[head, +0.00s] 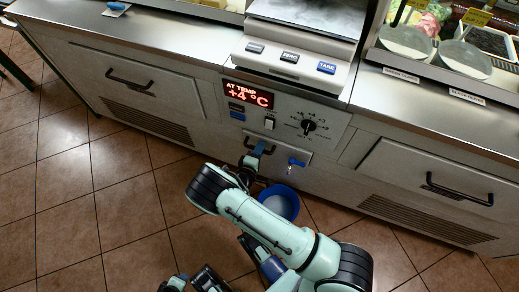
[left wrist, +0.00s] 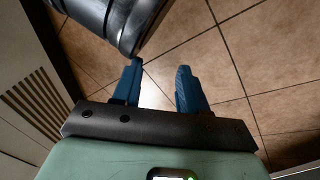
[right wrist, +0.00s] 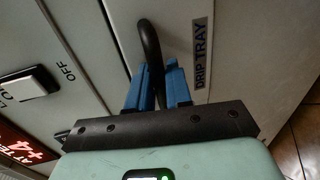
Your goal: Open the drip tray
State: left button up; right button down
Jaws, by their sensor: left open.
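The drip tray (head: 278,157) is a small pale drawer front below the control panel, and it looks flush with the counter front. Its label "DRIP TRAY" is readable on the front in the right wrist view (right wrist: 201,55). A dark curved handle (right wrist: 150,45) stands out from it. My right gripper (right wrist: 160,75) has its blue fingers on either side of the handle, close together and apparently closed on it. The gripper hides part of the handle in the head view. My left gripper (left wrist: 160,80) is open and empty above the tiled floor, away from the tray.
A blue bucket (head: 284,205) stands on the floor below the tray, partly behind my right arm. The dial (head: 309,126) and display (head: 248,94) are above. Drawers with black handles flank it.

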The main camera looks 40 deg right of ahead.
jog(key=shift+s+a, duration=0.15)
jog(key=shift+a, duration=0.15)
pick_arm(q)
jog(key=shift+s+p+v, duration=0.2)
jog(key=shift+p+v, duration=0.35)
jog(key=shift+v, duration=0.3)
jog(key=shift+s+p+v, duration=0.2)
jog(key=shift+p+v, duration=0.35)
jog(key=shift+v, duration=0.25)
pick_arm(e)
jog(key=f+v, duration=0.2)
jog(key=v, duration=1)
jog(key=a+f+v, duration=0.1)
jog(key=f+v, duration=0.2)
jog(key=v, duration=1)
jog(key=shift+s+a+f, duration=0.2)
jog(key=shift+s+f, duration=0.05)
jog(key=shift+s, duration=0.3)
pick_arm(q)
jog(key=shift+f, duration=0.1)
pick_arm(e)
jog(key=c, duration=1.2)
grip_release()
